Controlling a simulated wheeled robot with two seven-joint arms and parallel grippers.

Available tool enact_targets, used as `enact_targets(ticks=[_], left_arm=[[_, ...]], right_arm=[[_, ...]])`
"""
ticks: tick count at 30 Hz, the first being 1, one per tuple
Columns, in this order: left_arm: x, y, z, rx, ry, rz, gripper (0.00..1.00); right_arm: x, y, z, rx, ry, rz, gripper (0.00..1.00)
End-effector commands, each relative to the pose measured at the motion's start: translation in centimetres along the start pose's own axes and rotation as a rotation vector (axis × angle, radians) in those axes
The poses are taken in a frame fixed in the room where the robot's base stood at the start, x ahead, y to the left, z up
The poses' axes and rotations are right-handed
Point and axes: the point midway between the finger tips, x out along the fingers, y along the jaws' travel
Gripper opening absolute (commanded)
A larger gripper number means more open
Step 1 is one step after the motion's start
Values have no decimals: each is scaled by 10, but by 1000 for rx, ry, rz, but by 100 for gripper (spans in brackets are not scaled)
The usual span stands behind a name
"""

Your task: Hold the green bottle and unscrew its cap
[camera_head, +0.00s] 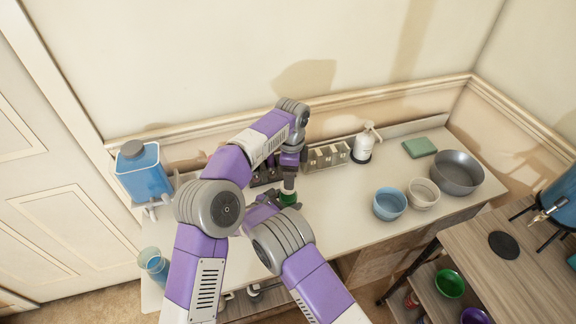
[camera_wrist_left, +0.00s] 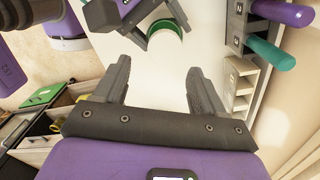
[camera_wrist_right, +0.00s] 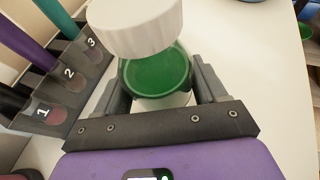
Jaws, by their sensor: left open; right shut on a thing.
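A numbered rack (camera_wrist_right: 62,85) with coloured handles stands close by. On the white table (camera_head: 330,205) are a blue jug (camera_head: 146,178), a white pump bottle (camera_head: 364,148), a blue bowl (camera_head: 390,204), a white bowl (camera_head: 423,193) and a grey bowl (camera_head: 457,173).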

Motion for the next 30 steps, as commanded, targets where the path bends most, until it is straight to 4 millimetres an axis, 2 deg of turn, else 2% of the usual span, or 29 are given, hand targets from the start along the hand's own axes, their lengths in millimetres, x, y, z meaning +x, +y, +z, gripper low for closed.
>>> enact_targets(ticks=[3,9,13,17,20,30], left_arm=[[-6,0,1,240,4,-1,70],[-18,-2,5,568,2,-14,70],[-23,-3,6,693,0,-20,70],[-23,-3,8,748,-2,-22,70],[-15,-4,8,759,-3,-20,70],[36,-4,8,756,-2,-20,70]], right_arm=[[0,0,0,0,-1,0,0],[0,0,0,0,-1,0,0],[0,0,0,0,-1,0,0],[0,0,0,0,-1,0,0],[0,0,0,0,-1,0,0],[0,0,0,0,-1,0,0]])
